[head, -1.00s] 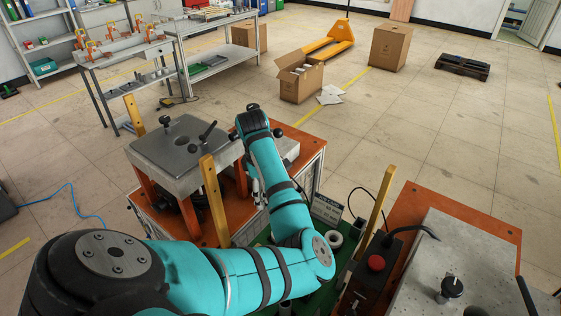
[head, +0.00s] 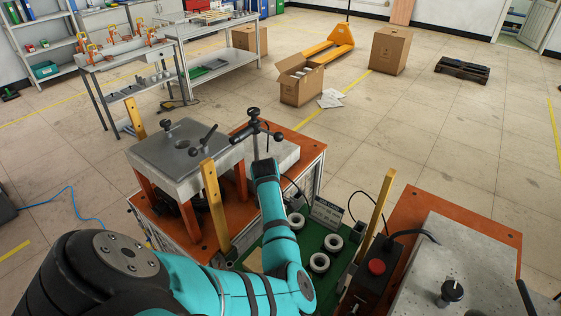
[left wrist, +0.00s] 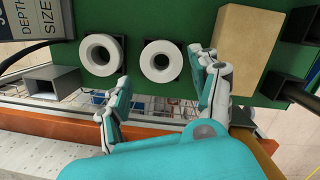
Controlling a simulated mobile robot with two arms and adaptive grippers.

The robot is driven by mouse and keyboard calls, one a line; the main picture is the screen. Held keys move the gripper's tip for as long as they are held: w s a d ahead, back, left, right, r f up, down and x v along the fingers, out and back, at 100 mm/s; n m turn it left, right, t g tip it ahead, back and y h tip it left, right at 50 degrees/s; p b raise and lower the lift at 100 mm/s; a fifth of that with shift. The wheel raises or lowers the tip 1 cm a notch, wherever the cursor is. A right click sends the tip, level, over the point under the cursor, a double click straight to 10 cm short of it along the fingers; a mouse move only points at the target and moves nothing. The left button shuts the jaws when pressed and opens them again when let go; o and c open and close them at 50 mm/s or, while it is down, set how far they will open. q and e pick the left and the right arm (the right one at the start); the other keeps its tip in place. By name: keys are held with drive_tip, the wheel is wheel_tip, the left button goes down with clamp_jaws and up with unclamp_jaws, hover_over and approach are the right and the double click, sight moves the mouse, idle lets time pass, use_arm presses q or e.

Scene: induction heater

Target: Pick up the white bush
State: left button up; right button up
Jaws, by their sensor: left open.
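White ring-shaped bushes (head: 326,243) sit on a green board (head: 300,279) in the head view, beside my left arm. In the left wrist view two are clear: one at left (left wrist: 86,56) and one at centre (left wrist: 146,62), each in front of a dark square block. My left gripper (left wrist: 155,85) is open and empty, its fingers spread near the bushes. The left finger is just below the left bush; the right finger is right of the centre bush. Neither bush is between closed fingers. In the head view my arm hides the gripper. My right gripper is not in view.
A tan block (left wrist: 237,45) stands on the board right of the fingers. A label plate (left wrist: 33,20) and grey square tube (left wrist: 55,84) are at left. In the head view, yellow posts (head: 214,205) flank the board, and a control box with a red button (head: 376,267) stands at right.

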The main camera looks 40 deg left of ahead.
use_arm(q)
drive_tip(key=f, duration=0.4)
drive_tip(key=shift+w+d+f+p, duration=0.1)
drive_tip(key=shift+d+f+p, duration=0.05)
drive_tip(key=shift+d+p, duration=0.2)
drive_tip(key=shift+c, duration=0.5)
drive_tip(key=c, duration=1)
drive_tip(key=shift+r, duration=0.2)
wheel_tip(320, 180, up, 25)
drive_tip(key=p, duration=0.8)
drive_tip(key=shift+r+p, duration=0.15)
drive_tip(key=shift+p, duration=0.25)
